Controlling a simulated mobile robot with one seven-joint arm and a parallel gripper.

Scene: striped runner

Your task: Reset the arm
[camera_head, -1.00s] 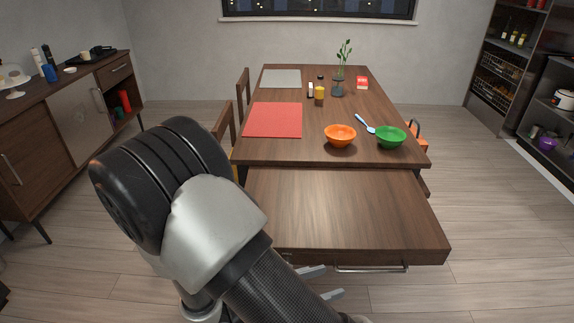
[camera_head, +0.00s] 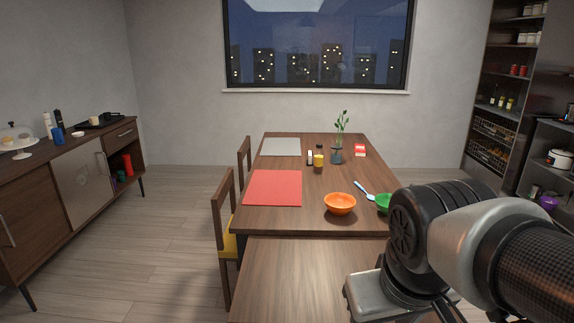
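My arm (camera_head: 445,235) shows at the lower right, with a black rounded joint and grey and dark links. It is folded in front of the table's right front corner. My gripper's fingers cannot be made out in this view. The arm carries no object that I can see. The wooden table (camera_head: 285,214) stands ahead, and the arm hides its right front part.
An orange bowl (camera_head: 340,204), a partly hidden green bowl (camera_head: 383,203), a spoon (camera_head: 364,190), a red mat (camera_head: 273,188) and a plant in a vase (camera_head: 337,155) are on the table. A chair (camera_head: 226,225) stands at its left. A sideboard (camera_head: 75,190) is further left. Open floor lies between.

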